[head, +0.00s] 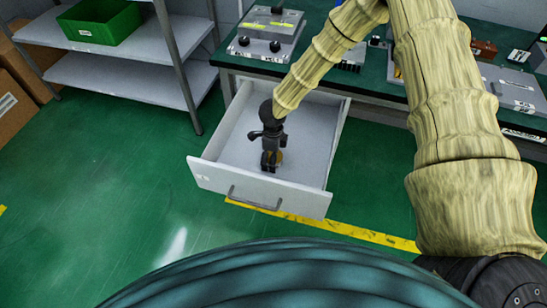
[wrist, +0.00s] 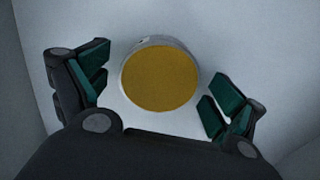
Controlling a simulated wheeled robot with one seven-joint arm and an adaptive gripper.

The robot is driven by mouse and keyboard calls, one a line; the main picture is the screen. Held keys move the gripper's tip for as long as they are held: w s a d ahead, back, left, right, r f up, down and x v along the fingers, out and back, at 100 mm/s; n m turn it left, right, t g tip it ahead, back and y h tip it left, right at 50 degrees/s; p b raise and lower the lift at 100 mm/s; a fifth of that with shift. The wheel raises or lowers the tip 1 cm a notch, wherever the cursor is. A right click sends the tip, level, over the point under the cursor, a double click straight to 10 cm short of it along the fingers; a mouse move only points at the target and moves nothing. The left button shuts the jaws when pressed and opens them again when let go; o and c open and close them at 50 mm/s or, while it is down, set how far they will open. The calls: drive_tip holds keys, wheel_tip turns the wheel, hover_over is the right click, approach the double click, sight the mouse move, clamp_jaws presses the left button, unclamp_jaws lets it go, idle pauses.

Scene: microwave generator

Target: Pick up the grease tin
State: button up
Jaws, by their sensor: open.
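The grease tin (wrist: 160,80) is a short round tin with a yellow-brown top and a pale side. It lies flat on the floor of the open drawer (head: 308,150). In the head view a bit of the tin (head: 279,157) shows beside my gripper, which hides the rest. My gripper (head: 271,165) points down into the drawer. In the wrist view its green-padded fingers (wrist: 157,93) are spread apart, one on each side of the tin, with gaps to it. My gripper is open and holds nothing.
The drawer's front wall with its handle (head: 254,201) and its side walls surround my gripper. The green workbench (head: 370,85) carries several devices above. A grey shelf (head: 125,75) with a green bin (head: 100,20) stands at left.

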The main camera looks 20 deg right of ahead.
drive_tip(key=c, duration=1.2)
drive_tip(key=shift+c, duration=0.6)
drive_tip(key=shift+r, duration=0.1)
